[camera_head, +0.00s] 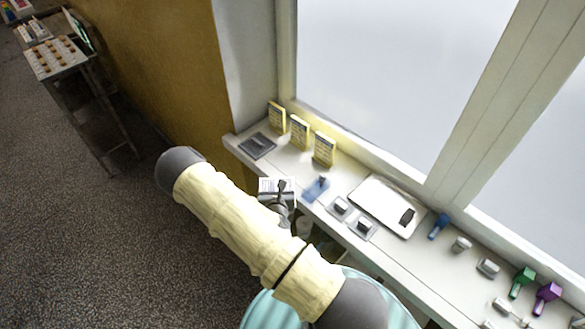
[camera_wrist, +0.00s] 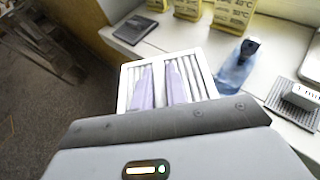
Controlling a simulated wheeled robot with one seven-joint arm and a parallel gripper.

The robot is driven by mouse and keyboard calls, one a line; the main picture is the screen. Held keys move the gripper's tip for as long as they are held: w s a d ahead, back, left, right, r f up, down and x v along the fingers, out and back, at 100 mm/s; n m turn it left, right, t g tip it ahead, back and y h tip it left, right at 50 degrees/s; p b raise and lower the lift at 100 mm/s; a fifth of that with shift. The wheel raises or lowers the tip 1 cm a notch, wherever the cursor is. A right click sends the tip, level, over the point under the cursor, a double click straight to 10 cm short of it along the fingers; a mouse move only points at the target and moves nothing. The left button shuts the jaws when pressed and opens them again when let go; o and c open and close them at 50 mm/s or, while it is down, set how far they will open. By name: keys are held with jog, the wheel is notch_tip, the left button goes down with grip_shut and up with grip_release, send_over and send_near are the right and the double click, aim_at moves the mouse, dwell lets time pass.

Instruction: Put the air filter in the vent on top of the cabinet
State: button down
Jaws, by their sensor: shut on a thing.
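The air filter (camera_wrist: 200,68), a white frame with pale pleats, is in my gripper (camera_wrist: 160,74); the two pale purple fingers lie close together over it. In the head view the filter (camera_head: 267,186) shows at the end of my arm, by the front edge of the white counter, with my gripper (camera_head: 281,189) partly in front of it. A dark grey flat square (camera_head: 257,145) lies on the counter's left end, apart from the filter; it also shows in the wrist view (camera_wrist: 135,28). I cannot tell whether it is the vent. No cabinet is clearly recognisable.
Yellow cards (camera_head: 299,131) stand behind the square along the window. A blue tool (camera_head: 316,188), small grey blocks on pads (camera_head: 340,206) and a white tray (camera_head: 388,201) lie to the right. A rack with a tray (camera_head: 55,58) stands far left, beyond open floor.

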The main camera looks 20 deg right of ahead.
jog(key=s+a+f+n+y+b, duration=0.2)
jog(key=a+f+b, duration=0.1)
jog(key=f, duration=0.5)
jog(key=s+a+f+n+t+y+b, duration=0.1)
jog(key=s+a+f+n+y+b, duration=0.1)
jog(key=f+b, duration=0.4)
notch_tip(320, 180, down, 2)
jog(key=shift+s+a+f+n+y, duration=0.15)
jog(key=shift+s+a+n+y, duration=0.15)
jog(key=shift+s+a+y, duration=0.55)
jog(key=shift+a+h, duration=0.25)
jog(key=shift+d, duration=0.1)
